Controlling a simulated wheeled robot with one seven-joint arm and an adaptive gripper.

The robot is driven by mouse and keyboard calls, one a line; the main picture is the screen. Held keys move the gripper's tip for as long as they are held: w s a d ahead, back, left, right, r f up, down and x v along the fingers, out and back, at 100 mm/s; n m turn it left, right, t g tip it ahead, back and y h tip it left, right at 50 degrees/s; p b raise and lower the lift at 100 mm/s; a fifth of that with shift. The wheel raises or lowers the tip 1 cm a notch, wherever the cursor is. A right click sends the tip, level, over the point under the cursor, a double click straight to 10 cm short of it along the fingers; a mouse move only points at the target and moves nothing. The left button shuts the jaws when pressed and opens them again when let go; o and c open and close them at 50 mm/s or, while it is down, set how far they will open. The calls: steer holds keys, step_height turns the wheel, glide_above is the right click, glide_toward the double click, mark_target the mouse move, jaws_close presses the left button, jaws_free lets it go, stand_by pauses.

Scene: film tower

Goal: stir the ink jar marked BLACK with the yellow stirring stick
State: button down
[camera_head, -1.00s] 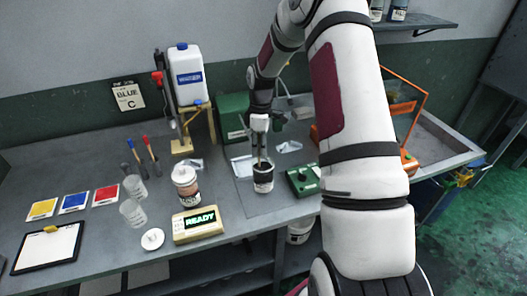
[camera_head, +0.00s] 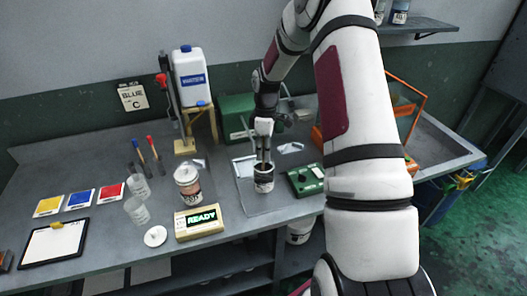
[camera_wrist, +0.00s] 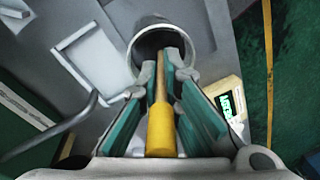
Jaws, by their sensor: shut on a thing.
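My gripper (camera_head: 263,154) points down above a small jar (camera_head: 264,183) with a dark, open mouth. In the wrist view my gripper (camera_wrist: 166,72) is shut on the yellow stirring stick (camera_wrist: 161,132), which lies between the teal finger pads. The stick's narrower lower part runs toward the dark mouth of the jar (camera_wrist: 152,42). Its tip is hidden, so I cannot tell how deep it reaches. The jar stands upright; its label is too small to read.
A green control box (camera_head: 306,180) stands close on the right. A white water container (camera_head: 190,75) is behind. Clear cups (camera_head: 137,210) and a loose lid (camera_head: 155,236) are farther left.

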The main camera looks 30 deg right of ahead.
steer(key=shift+d, duration=0.1)
stand_by(0.3)
steer(key=shift+w+r, duration=0.1)
steer(key=shift+r, duration=0.1)
steer(key=shift+w+d+r, duration=0.15)
steer(key=shift+r, duration=1.3)
steer(key=shift+w+d+r, duration=0.15)
steer(key=shift+d+r, duration=0.05)
steer(key=shift+r, duration=1.2)
steer(key=shift+w+d+r, duration=0.15)
steer(key=shift+r, duration=1.3)
steer(key=shift+r, duration=2.55)
